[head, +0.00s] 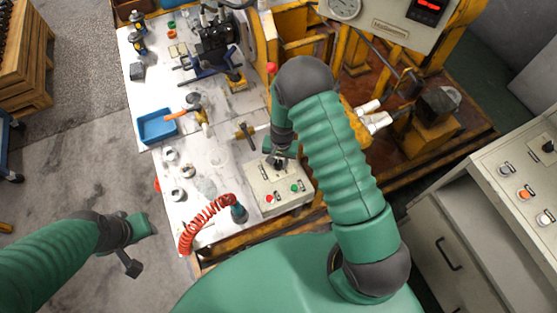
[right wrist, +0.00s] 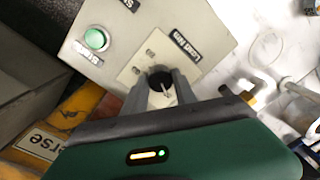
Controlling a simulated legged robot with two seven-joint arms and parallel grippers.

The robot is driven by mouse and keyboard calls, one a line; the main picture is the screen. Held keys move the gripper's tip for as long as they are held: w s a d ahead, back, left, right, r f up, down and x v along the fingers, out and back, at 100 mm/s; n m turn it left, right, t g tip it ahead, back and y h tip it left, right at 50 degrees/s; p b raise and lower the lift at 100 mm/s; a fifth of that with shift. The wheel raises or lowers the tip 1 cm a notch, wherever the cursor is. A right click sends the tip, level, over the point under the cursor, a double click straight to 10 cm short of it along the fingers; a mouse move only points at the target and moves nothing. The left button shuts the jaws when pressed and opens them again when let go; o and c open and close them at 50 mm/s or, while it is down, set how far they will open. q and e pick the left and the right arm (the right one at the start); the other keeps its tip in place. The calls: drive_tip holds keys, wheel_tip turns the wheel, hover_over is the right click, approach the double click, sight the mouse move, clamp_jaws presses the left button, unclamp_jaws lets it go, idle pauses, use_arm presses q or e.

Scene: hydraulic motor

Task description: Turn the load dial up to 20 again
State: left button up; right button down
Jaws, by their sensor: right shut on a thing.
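The load dial (right wrist: 159,80) is a small black knob on a pale plate of the grey control box (right wrist: 205,22), beside a label that seems to read "Load". My right gripper (right wrist: 161,88) is shut on the dial, one finger on each side of it. In the head view my right gripper (head: 279,158) reaches down to the top of the control box (head: 283,203) and mostly hides the dial. No dial scale can be read. My left gripper (head: 138,246) hangs over the floor at the left, away from the box; its fingers are unclear.
A green button (right wrist: 96,39) sits near the dial. A red coiled hose (head: 205,215), a blue tray (head: 157,126) and metal parts lie on the white bench. The yellow test rig with a gauge (head: 344,8) and red display stands behind. A grey console (head: 520,170) is at right.

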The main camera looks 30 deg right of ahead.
sight(281, 163)
drive_tip(key=shift+w+m, duration=0.15)
drive_tip(key=shift+m, duration=0.35)
drive_tip(key=shift+r, duration=0.1)
drive_tip(key=c, duration=1)
unclamp_jaws()
wheel_tip(281, 163, up, 17)
drive_tip(key=shift+s+d+f, duration=0.2)
drive_tip(key=shift+s+d, duration=0.1)
drive_tip(key=shift+s, duration=0.05)
